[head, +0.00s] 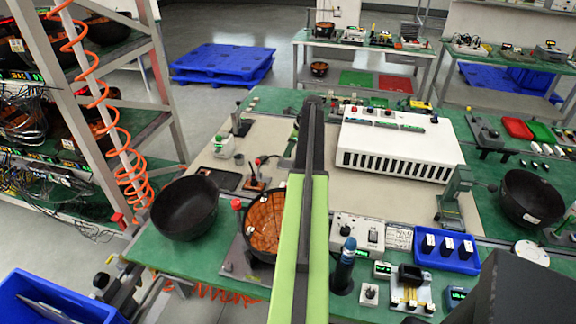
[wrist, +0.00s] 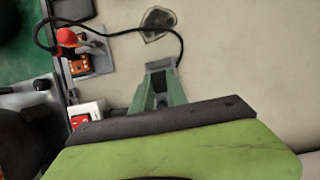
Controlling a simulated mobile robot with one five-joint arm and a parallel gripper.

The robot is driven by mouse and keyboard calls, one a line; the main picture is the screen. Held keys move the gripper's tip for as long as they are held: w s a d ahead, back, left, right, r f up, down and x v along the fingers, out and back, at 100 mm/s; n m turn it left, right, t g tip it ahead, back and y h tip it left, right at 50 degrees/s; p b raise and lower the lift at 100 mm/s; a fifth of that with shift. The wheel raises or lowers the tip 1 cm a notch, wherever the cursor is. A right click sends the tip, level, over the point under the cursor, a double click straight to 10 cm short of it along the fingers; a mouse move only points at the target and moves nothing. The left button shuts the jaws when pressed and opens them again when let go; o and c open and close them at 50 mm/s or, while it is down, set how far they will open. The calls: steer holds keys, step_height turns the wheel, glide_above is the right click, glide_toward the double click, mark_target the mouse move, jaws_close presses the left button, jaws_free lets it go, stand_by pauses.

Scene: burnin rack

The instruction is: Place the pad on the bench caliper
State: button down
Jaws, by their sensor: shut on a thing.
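My gripper (wrist: 165,122) fills the bottom of the wrist view as a dark bar and a lime-green body. It is shut, and the pad in it is hidden behind these parts. In the head view my lime-green and black arm reaches forward over the bench and hides the jaws. A grey-green upright device (wrist: 160,88) shows just beyond the dark bar, close to a black cable. I cannot tell whether it is the bench caliper. Another grey-green stand (head: 455,195) is on the right of the bench mat in the head view.
A red-knobbed lever fixture (head: 256,172) is left of my arm. A white slotted box (head: 398,148) stands right of the arm. A blue tray (head: 446,252) is front right. Beige mat between is partly clear.

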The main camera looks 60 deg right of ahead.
mark_target(288, 164)
steer(key=shift+f+b, duration=2.15)
steer(key=shift+f, duration=0.1)
steer(key=c, duration=1.3)
jaws_free()
steer(key=shift+r, duration=0.1)
steer(key=shift+r, duration=0.1)
steer(key=shift+r+p, duration=0.25)
steer(key=shift+p, duration=0.2)
steer(key=p+v, duration=1)
steer(key=v, duration=0.1)
steer(key=shift+s+r+p, duration=0.2)
steer(key=shift+r+p, duration=0.05)
steer(key=shift+p, duration=0.1)
steer(key=shift+d, duration=0.1)
